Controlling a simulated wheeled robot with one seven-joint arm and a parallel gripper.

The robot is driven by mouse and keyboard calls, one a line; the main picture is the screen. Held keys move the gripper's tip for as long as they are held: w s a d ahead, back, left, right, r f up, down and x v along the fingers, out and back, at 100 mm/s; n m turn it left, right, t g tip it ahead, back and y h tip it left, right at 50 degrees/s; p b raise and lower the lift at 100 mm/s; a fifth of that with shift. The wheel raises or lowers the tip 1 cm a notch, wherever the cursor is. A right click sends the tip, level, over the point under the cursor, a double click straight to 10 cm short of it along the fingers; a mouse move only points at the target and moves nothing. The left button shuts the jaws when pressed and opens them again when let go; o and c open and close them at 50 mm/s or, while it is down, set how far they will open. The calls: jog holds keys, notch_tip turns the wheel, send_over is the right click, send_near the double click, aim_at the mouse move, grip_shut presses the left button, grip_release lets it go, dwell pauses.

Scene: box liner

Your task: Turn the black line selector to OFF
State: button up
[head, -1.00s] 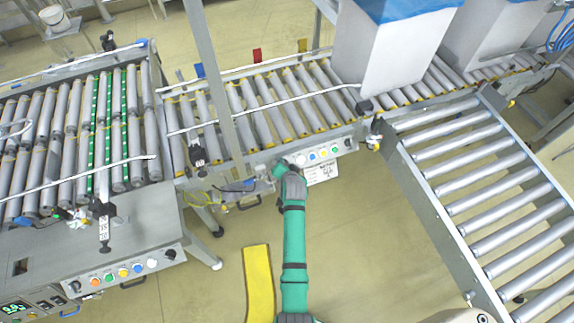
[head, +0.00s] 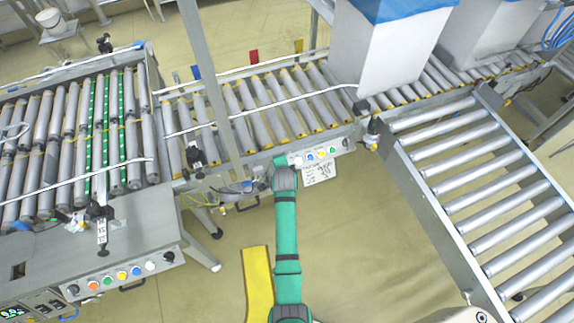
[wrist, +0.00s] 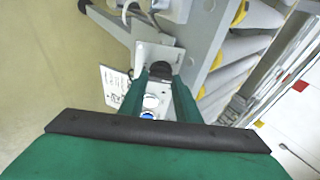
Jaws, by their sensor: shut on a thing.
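The black line selector (wrist: 160,70) is a dark knob at the far end of a pale control panel (wrist: 158,53) in the wrist view. My gripper (wrist: 160,80) has its green fingers on either side of the knob and is shut on it. A white button and a blue button (wrist: 147,115) show between the fingers, nearer the camera. In the head view my gripper (head: 280,163) is at the left end of the panel below the middle conveyor and hides the selector. The way the knob points is not clear.
A grey upright post (head: 208,85) stands close left. Roller conveyors (head: 275,105) lie behind. A yellow strip (head: 257,280) lies on the open floor.

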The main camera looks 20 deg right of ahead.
jog(key=shift+w+a, duration=0.15)
dwell(0.3)
jog(key=o, duration=0.8)
jog(key=shift+r, duration=0.1)
jog(key=v, duration=1.1)
